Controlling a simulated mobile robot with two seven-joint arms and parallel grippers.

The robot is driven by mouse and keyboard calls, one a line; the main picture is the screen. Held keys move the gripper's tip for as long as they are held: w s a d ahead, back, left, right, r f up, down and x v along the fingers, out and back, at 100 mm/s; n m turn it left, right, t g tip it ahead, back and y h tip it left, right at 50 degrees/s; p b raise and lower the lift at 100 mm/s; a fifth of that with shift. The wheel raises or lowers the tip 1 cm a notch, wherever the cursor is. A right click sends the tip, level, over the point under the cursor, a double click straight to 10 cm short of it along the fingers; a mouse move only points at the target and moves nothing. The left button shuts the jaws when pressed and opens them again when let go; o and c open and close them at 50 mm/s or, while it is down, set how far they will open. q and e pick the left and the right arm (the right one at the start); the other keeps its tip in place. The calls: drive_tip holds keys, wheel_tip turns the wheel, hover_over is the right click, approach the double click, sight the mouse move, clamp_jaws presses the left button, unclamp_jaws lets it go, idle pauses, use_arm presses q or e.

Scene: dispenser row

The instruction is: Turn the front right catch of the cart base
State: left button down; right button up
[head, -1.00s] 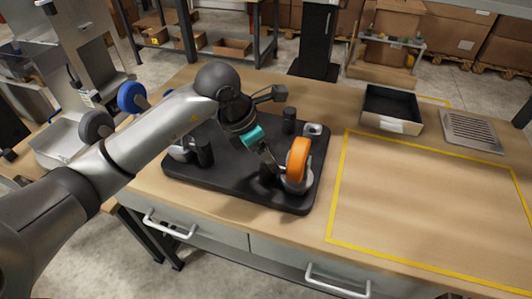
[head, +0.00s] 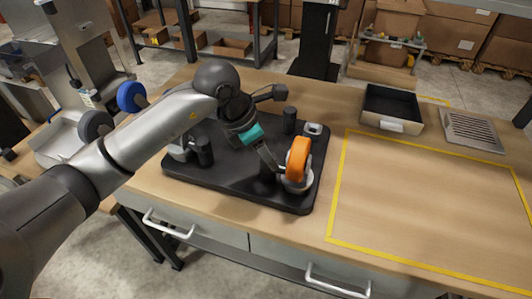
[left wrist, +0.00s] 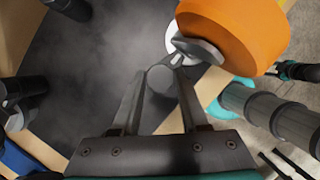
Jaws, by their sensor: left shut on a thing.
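The cart base (head: 230,178) is a black plate lying on the workbench. An orange wheel (head: 299,158) stands upright in the pale socket (head: 297,185) at its front right corner; the wheel also shows in the left wrist view (left wrist: 235,30). The front right catch (left wrist: 178,60) is a small silver lever by that wheel, beside a dark round post (left wrist: 160,79). My left gripper (head: 281,172) reaches down to this corner. Its fingers are shut on the catch; the exact contact is small and partly hidden. My right gripper is not in view.
Other dark posts (head: 289,121) and an empty socket (head: 313,129) stand on the plate. Blue (head: 131,97) and grey (head: 95,125) wheels are at the left. A black tray (head: 392,106) and a grille (head: 470,131) lie at right. The yellow-outlined area (head: 430,205) is clear.

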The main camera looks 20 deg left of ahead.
use_arm(q)
drive_tip(key=m+b, duration=0.1)
drive_tip(key=m+g+b, duration=0.1)
drive_tip(key=m, duration=0.1)
drive_tip(key=shift+w+a+f+h+b, duration=0.1)
drive_tip(key=shift+w+h+b, duration=0.1)
drive_tip(key=shift+h+b, duration=0.1)
drive_tip(key=m+g+b, duration=0.1)
drive_tip(key=m+b, duration=0.1)
drive_tip(key=m, duration=0.1)
drive_tip(key=m+b, duration=0.1)
drive_tip(key=m+g+b, duration=0.1)
drive_tip(key=m, duration=0.1)
drive_tip(key=shift+w+m+g+h, duration=0.15)
drive_tip(key=shift+m+g+h, duration=0.15)
drive_tip(key=m+g+b, duration=0.1)
drive_tip(key=m+b, duration=0.1)
drive_tip(key=m, duration=0.1)
drive_tip(key=shift+m, duration=0.3)
drive_tip(key=shift+w+m+g+y+b, duration=0.1)
drive_tip(key=shift+m+g+y+b, duration=0.4)
drive_tip(key=shift+m, duration=1.2)
drive_tip(key=shift+m+g+y+b, duration=0.3)
drive_tip(key=shift+m+b, duration=0.05)
drive_tip(key=shift+m, duration=0.25)
